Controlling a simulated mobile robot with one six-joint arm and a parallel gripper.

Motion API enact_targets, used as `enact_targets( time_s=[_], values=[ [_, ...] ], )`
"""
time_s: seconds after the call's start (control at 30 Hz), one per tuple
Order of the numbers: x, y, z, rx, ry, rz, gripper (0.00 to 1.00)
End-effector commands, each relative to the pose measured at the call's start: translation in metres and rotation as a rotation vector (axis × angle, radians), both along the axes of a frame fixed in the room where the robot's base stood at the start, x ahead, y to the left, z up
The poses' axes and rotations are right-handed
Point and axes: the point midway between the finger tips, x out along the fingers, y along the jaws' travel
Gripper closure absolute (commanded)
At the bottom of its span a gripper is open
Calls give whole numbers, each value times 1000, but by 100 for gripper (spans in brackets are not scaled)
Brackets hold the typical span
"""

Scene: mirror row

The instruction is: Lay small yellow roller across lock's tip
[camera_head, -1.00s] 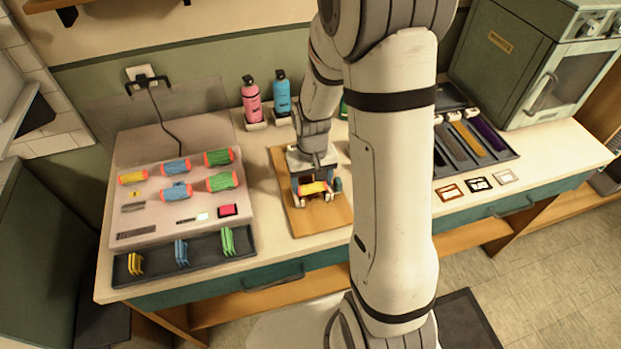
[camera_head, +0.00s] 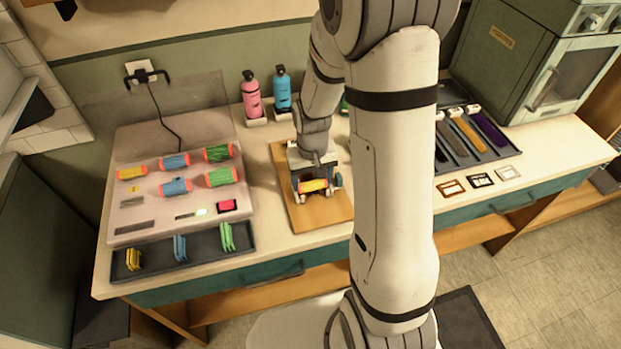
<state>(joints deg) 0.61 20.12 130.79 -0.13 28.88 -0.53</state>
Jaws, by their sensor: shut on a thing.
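My gripper (camera_head: 313,192) points down over the wooden board (camera_head: 325,215) in the middle of the counter. It is shut on a small yellow roller (camera_head: 314,185) with orange-red ends, which lies roughly crosswise in the picture. The lock under and behind the gripper is mostly hidden, and I cannot tell whether the roller touches it. Another yellow roller (camera_head: 131,172) lies on the pale roller panel at the left, with blue rollers (camera_head: 175,162) and green rollers (camera_head: 218,153) beside it.
A dark tray (camera_head: 205,249) with coloured clips lies in front of the panel (camera_head: 150,205). Pink (camera_head: 252,97) and blue (camera_head: 282,92) bottles stand behind the board. A dark tray of coloured strips (camera_head: 462,135) and a green oven (camera_head: 530,65) are at the right. My arm hides the counter's middle right.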

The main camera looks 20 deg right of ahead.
Motion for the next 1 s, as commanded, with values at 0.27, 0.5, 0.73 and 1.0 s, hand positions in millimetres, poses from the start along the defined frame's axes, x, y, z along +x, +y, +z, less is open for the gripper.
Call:
enact_targets(
  time_s=[0.27, 0.5, 0.73, 1.0],
  values=[
    [-8, -1, -9, -1, 25, 0, 53],
    [-8, -1, -11, -1, 25, 0, 53],
    [-9, -1, -15, -1, 25, 0, 53],
    [-9, -1, -16, -1, 25, 0, 53]
  ],
)
